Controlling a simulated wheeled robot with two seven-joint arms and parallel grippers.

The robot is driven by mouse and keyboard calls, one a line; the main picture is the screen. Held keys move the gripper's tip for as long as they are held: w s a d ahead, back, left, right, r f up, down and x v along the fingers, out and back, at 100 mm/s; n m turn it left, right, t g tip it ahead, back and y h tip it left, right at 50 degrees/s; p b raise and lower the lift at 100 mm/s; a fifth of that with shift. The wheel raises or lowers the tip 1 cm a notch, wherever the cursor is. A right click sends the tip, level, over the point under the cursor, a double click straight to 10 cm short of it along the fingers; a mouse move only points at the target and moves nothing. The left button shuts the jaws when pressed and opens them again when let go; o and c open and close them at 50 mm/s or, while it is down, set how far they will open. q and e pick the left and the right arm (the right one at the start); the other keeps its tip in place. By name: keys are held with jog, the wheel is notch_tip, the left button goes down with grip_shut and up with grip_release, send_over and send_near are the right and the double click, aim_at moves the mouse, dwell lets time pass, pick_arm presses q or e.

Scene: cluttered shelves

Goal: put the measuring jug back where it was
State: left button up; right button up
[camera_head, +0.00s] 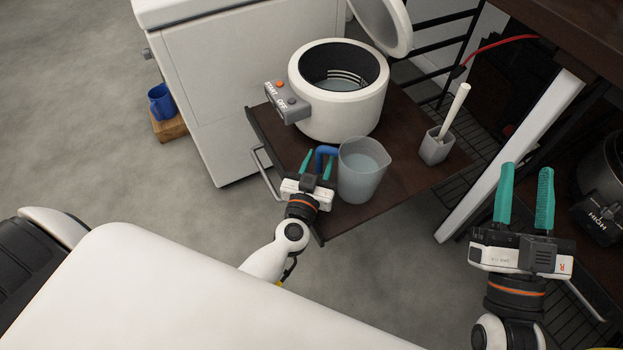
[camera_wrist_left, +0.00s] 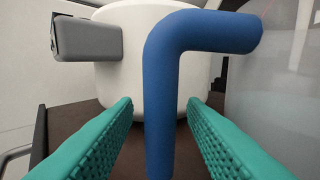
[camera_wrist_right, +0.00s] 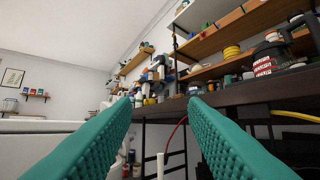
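The measuring jug (camera_head: 361,172) is clear with a blue handle (camera_head: 324,153). It stands upright on the dark pull-out shelf (camera_head: 408,165), in front of the white pot. My left gripper (camera_head: 318,165) is at the jug's handle, with a finger on either side of it. In the left wrist view the blue handle (camera_wrist_left: 165,100) stands between the open teal fingers, with gaps on both sides. The jug's clear wall (camera_wrist_left: 270,80) is at the right there. My right gripper (camera_head: 524,196) is open and empty, raised at the right, away from the jug.
A white pot (camera_head: 337,108) with its lid open and a control box stands behind the jug. A grey holder (camera_head: 436,148) with a white rod is to the right. A white table leg (camera_head: 510,160) slants near my right gripper. A blue mug (camera_head: 161,102) sits on a wooden block.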

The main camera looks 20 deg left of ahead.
pick_arm(q)
jog(key=s+d+p, duration=0.1)
jog(key=s+p, duration=0.1)
jog(key=s, duration=0.9)
jog(key=w+d+r+m+h, duration=0.1)
jog(key=r+m+h, duration=0.1)
jog(key=r, duration=0.8)
jog(key=w+d+r+m+h, duration=0.1)
jog(key=r+h, duration=0.3)
jog(key=r, duration=0.6)
jog(key=shift+d+m+t+h, duration=0.4)
jog(key=shift+d+m, duration=0.2)
jog(key=shift+m, duration=0.1)
pick_arm(e)
jog(key=shift+w+d+f+g+h, duration=0.1)
jog(key=shift+w+f+g+h, duration=0.15)
jog(key=shift+f+g, duration=0.6)
jog(key=shift+w+d+f+g+h, duration=0.1)
jog(key=shift+w+f+g+h, duration=0.2)
jog(key=shift+f+g, duration=0.55)
jog(key=shift+w+d+f+g+h, duration=0.1)
jog(key=shift+w+f+g+h, duration=0.3)
jog(key=shift+f, duration=0.75)
pick_arm(q)
jog(key=shift+r, duration=0.1)
pick_arm(e)
jog(key=shift+s, duration=0.15)
